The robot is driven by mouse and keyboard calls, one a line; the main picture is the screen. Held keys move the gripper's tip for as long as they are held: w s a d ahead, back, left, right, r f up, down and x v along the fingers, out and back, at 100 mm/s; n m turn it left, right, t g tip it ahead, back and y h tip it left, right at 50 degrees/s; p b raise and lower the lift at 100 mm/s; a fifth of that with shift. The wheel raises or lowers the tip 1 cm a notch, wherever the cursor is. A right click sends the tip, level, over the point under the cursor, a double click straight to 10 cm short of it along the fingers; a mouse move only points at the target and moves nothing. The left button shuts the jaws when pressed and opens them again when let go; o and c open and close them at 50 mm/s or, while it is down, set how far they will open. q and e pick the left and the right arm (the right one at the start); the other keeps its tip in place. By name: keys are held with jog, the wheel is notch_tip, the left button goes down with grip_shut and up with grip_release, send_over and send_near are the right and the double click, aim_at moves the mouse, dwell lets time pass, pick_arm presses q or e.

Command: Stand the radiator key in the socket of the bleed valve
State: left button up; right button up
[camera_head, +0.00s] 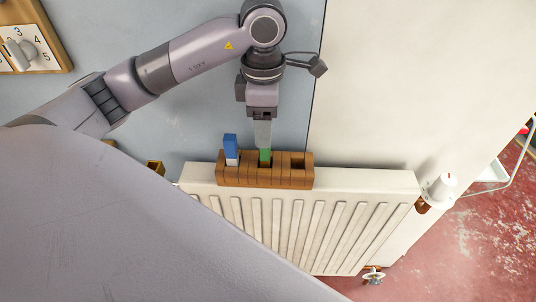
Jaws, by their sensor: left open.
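A wooden holder (225,177) with several slots sits on top of the white radiator (365,180). A blue and white piece (231,150) stands upright in its left part, and a green piece (265,157) stands in a middle slot. The right slot looks empty. I cannot tell which piece is the radiator key. My left gripper (263,144) is open and points down, right at the top of the green piece. A small brass fitting (155,168) shows at the radiator's left end; it may be the bleed valve, but its socket is unclear. My right gripper is out of view.
A white knob valve (440,187) is at the radiator's right end, and a small valve (373,275) is at its lower right. A wooden dial panel (32,40) is at the upper left. My own grey body hides the lower left. The wall to the right is clear.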

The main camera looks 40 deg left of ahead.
aim_at(265, 158)
pick_arm(q)
notch_tip(265, 158, down, 7)
jog(key=shift+s+d+r, duration=0.1)
jog(key=shift+r, duration=0.05)
grip_shut()
